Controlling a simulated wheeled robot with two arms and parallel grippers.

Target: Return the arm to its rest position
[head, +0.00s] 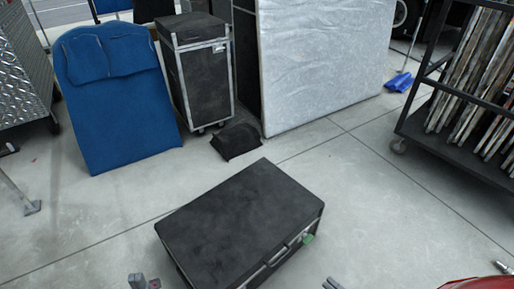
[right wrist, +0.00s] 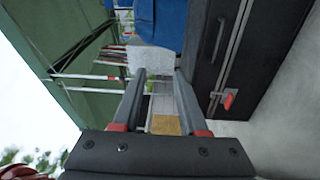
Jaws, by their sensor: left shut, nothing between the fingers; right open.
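My left gripper (head: 143,282) shows only as grey tips at the bottom edge of the head view, left of a large black case (head: 240,215). It is shut and empty. My right gripper (head: 332,284) shows as small grey tips at the bottom edge, right of the case's front corner. In the right wrist view my right gripper (right wrist: 157,76) is open, its two fingers apart with nothing between them. The black case (right wrist: 285,45) stands to the right of these fingers there, apart from them. Most of both arms is out of view.
Behind stand a blue padded panel (head: 115,105), a black wheeled case (head: 197,75) and a silver-white panel (head: 325,60). A black rack cart (head: 415,125) is at right. A red object (head: 478,284) shows at bottom right. The concrete floor (head: 390,210) right of the case is clear.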

